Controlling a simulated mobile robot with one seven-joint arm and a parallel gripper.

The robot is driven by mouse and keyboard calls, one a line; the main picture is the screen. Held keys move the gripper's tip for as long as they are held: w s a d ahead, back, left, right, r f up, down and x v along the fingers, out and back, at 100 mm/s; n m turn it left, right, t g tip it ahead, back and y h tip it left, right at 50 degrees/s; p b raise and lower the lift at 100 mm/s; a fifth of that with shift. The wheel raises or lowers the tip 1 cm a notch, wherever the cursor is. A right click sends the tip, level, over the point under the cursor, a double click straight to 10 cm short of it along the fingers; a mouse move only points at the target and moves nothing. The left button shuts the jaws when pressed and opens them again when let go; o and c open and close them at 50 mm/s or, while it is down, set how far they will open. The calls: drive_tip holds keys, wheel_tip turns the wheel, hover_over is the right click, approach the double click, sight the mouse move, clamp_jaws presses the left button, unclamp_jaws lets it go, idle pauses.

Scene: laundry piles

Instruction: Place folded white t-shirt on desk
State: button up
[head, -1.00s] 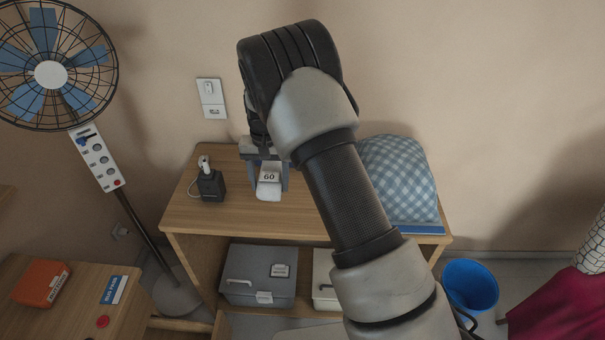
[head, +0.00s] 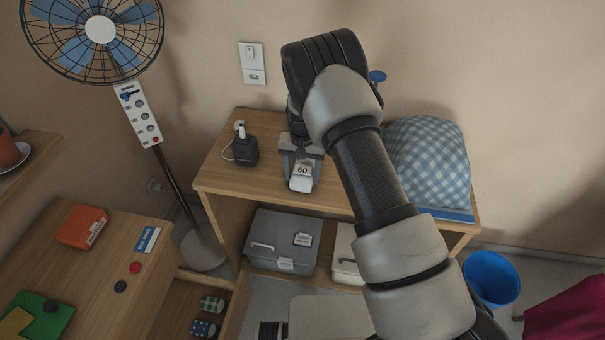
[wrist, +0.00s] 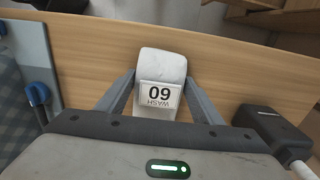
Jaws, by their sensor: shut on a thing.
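My gripper (head: 302,178) is shut on a small white item (head: 301,185) with a label reading "60 WASH". The item also shows between the two fingers in the wrist view (wrist: 163,65). It may be the folded white t-shirt; its folds are not clear. It is over the wooden top of a cabinet (head: 262,174), near the front edge. I cannot tell whether it touches the top. A wooden desk (head: 110,290) stands at the lower left in the head view.
The desk bears an orange box (head: 82,227), a blue-white card (head: 147,240) and a green item (head: 38,312). A fan (head: 98,30) stands behind it. A blue bin (head: 491,278) is right.

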drive_tip(key=shift+f, duration=0.2)
drive_tip(key=o, duration=1.1)
